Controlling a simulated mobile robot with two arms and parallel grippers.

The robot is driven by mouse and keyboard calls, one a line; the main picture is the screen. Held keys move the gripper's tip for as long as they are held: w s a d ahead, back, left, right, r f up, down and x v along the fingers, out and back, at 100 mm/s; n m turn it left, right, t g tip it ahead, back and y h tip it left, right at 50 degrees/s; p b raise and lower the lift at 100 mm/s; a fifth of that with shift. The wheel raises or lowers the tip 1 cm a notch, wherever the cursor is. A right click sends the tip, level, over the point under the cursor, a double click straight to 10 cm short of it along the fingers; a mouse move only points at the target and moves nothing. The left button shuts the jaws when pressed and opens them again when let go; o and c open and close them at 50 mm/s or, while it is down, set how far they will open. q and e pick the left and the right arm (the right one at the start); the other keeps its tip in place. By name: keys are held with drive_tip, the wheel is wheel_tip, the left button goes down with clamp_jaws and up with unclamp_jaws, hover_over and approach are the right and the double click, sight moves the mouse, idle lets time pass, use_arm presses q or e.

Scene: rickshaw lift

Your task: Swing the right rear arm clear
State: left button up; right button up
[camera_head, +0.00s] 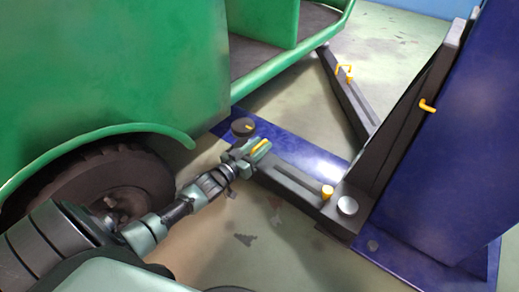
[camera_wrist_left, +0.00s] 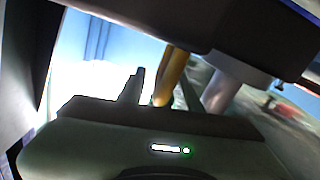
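The near lift arm (camera_head: 290,183), dark grey, runs from the blue post's foot toward the green vehicle. A round pad (camera_head: 243,127) sits at its outer end, beside the vehicle's lower edge. A yellow handle (camera_head: 262,146) stands near that end. My left gripper (camera_head: 254,150) reaches it from the left. In the left wrist view the yellow handle (camera_wrist_left: 172,77) rises between my two fingers. A bright gap shows between the handle and the left finger, so the gripper looks open around it. Contact on the other side is unclear. My right gripper is not in view.
The green vehicle (camera_head: 110,70) and its rear wheel (camera_head: 95,190) stand close on the left. The blue post (camera_head: 450,140) bounds the right. A second lift arm (camera_head: 345,95) with a yellow handle lies farther back.

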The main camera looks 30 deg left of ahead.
use_arm(q)
drive_tip(key=c, duration=0.7)
clamp_jaws()
drive_tip(key=shift+d, duration=0.2)
idle(0.5)
